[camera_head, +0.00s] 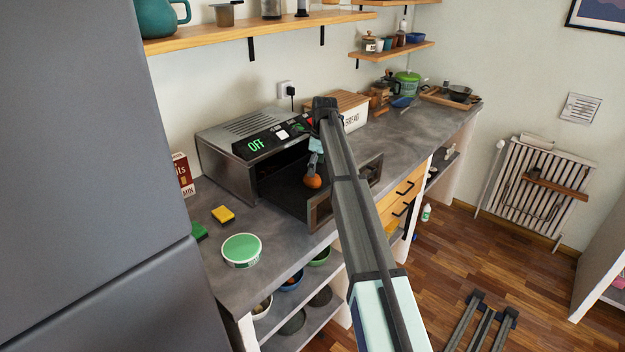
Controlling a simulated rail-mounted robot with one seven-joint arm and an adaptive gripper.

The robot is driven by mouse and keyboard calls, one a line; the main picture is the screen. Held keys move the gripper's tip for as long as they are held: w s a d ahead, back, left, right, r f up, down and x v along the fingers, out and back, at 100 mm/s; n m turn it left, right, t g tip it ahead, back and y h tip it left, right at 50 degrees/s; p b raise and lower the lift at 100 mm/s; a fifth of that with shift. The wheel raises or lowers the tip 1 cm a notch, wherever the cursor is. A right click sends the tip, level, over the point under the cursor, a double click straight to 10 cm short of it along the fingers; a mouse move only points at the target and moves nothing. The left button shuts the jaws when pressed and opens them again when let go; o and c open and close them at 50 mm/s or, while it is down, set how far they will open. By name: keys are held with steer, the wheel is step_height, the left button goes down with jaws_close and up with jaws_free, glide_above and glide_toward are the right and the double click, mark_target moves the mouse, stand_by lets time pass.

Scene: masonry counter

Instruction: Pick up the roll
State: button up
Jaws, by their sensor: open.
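A small round orange-brown object, which looks like the roll (312,182), is at the mouth of the toaster oven (225,160), above its lowered door. My arm reaches over the counter from the lower right and bends down at the oven. My gripper (314,172) points down directly above the roll, at or very near its top. The gripper is open. Its fingertips are small and partly hidden, so I cannot tell whether they touch the roll.
The lowered oven door (345,190) juts out at the counter's front edge. A green-lidded tub (241,250), a yellow sponge (222,214) and a green sponge (198,231) lie on the near counter. A bread box (353,118) stands behind the oven. A shelf (270,30) hangs above.

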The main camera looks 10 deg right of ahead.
mark_target(312, 179)
steer(key=shift+a+f+p, duration=0.2)
steer(key=shift+f+p, duration=0.2)
steer(key=shift+f, duration=0.45)
steer(key=shift+a+f+p, duration=0.15)
steer(key=shift+f+p, duration=0.25)
steer(key=shift+f, duration=0.45)
steer(key=shift+a+f+p, duration=0.2)
steer(key=shift+f+p, duration=0.2)
steer(key=shift+f, duration=0.45)
steer(key=c, duration=1.4)
steer(key=shift+o, duration=0.2)
steer(key=shift+r, duration=0.15)
